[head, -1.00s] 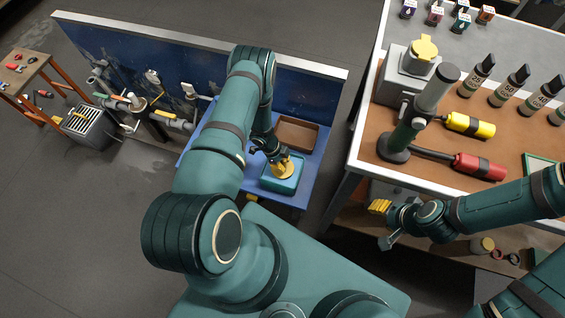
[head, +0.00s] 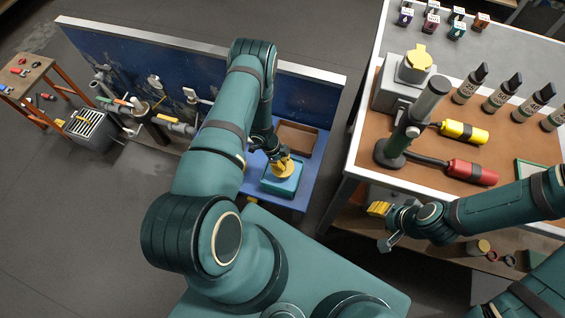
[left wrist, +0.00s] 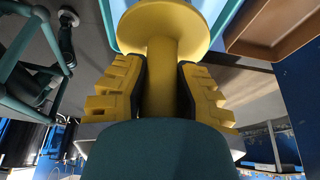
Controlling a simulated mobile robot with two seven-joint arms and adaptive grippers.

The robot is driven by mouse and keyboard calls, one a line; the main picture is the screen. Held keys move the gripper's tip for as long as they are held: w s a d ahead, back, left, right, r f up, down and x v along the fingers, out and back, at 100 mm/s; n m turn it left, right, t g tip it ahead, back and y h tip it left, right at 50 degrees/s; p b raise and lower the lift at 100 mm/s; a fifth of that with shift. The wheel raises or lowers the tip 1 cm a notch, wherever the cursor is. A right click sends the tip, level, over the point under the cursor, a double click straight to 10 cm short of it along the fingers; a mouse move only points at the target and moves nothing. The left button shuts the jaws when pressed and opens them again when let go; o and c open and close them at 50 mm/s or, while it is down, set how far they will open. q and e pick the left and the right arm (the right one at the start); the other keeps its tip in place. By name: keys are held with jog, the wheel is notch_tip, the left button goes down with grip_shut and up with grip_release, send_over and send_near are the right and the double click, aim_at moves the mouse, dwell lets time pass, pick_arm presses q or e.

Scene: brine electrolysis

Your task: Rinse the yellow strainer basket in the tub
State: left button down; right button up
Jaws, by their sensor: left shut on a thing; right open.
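The yellow strainer basket (head: 284,170) is at the tub on the blue bench; in the left wrist view its yellow stem and round flange (left wrist: 178,30) fill the upper middle. My left gripper (head: 280,160) is shut on it, with a yellow finger pad on each side of the stem in the left wrist view (left wrist: 160,90). The teal tub (head: 272,184) is below the basket. How deep the basket sits in the tub I cannot tell. My right gripper (head: 384,226) is open and empty beside the workbench at the right.
A brown tray (head: 298,136) lies behind the tub on the blue bench (head: 311,180). A blue panel (head: 130,55) stands behind it. The workbench (head: 365,140) at right carries bottles, a yellow cylinder (head: 462,132) and a red one (head: 470,172).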

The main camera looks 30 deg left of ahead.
pick_arm(q)
notch_tip(320, 180, up, 7)
jog(key=p, duration=0.4)
jog(key=shift+f, duration=0.1)
jog(key=shift+r, duration=0.55)
